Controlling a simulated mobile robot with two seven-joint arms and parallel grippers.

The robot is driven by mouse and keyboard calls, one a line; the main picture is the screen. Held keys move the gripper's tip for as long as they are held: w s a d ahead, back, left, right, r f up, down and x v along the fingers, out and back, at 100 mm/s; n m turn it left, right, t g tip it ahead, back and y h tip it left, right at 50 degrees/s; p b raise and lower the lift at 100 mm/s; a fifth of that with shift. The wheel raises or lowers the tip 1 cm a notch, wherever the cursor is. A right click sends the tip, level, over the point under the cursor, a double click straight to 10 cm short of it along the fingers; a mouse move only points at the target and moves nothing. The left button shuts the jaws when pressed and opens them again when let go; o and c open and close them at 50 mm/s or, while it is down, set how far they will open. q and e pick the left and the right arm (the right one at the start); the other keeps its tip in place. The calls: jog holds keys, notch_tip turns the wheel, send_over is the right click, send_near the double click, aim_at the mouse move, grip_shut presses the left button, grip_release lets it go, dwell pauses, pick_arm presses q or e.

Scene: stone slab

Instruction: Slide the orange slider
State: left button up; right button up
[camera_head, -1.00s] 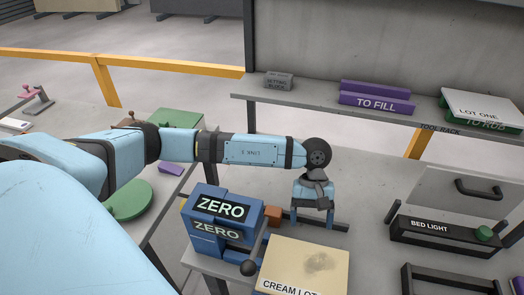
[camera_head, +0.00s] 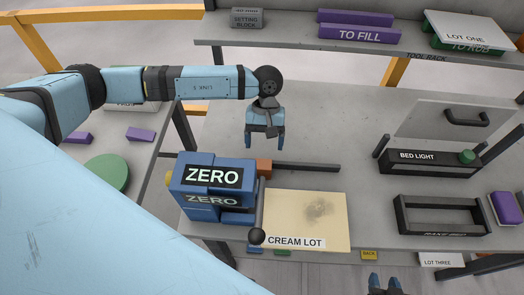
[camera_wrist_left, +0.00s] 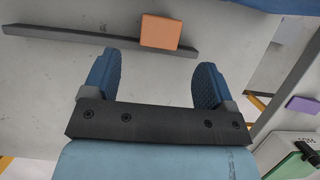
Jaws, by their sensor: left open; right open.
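The orange slider (camera_head: 264,168) is a small block on a dark rail (camera_head: 310,167). It sits at the rail's left end, close behind the blue ZERO block, which partly hides it. My left gripper (camera_head: 265,147) is open and empty, just beyond the slider in the head view. In the left wrist view the slider (camera_wrist_left: 160,31) shows ahead of and between the two fingertips (camera_wrist_left: 158,64), with no visible contact. My right gripper (camera_head: 384,279) shows only its fingertips at the bottom edge, open and empty.
The blue ZERO block (camera_head: 212,176) and a black-knobbed lever (camera_head: 257,236) stand left of the cream plate (camera_head: 305,222). The BED LIGHT unit (camera_head: 430,158) and a dark frame (camera_head: 438,216) are at the right. Bare slab lies behind the rail.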

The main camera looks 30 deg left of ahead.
aim_at(263, 163)
pick_arm(q)
jog(key=p+x, duration=0.1)
jog(key=x, duration=0.9)
jog(key=shift+a+p, duration=0.1)
jog(key=shift+p, duration=0.3)
jog(key=shift+w, duration=0.1)
jog(key=c, duration=1.3)
jog(key=w+d+b, duration=0.1)
jog(key=d+b, duration=0.1)
jog(key=w+d+b, duration=0.1)
jog(key=d+b, duration=0.1)
jog(key=d, duration=0.1)
jog(key=w+d+b, duration=0.1)
jog(key=d+b, duration=0.1)
jog(key=shift+w+d+f, duration=0.25)
jog(key=shift+w+d, duration=0.15)
jog(key=shift+w+d+r+b, duration=0.1)
jog(key=shift+w+d+b, duration=0.05)
jog(key=shift+d+b, duration=0.15)
jog(key=shift+d+r, duration=0.1)
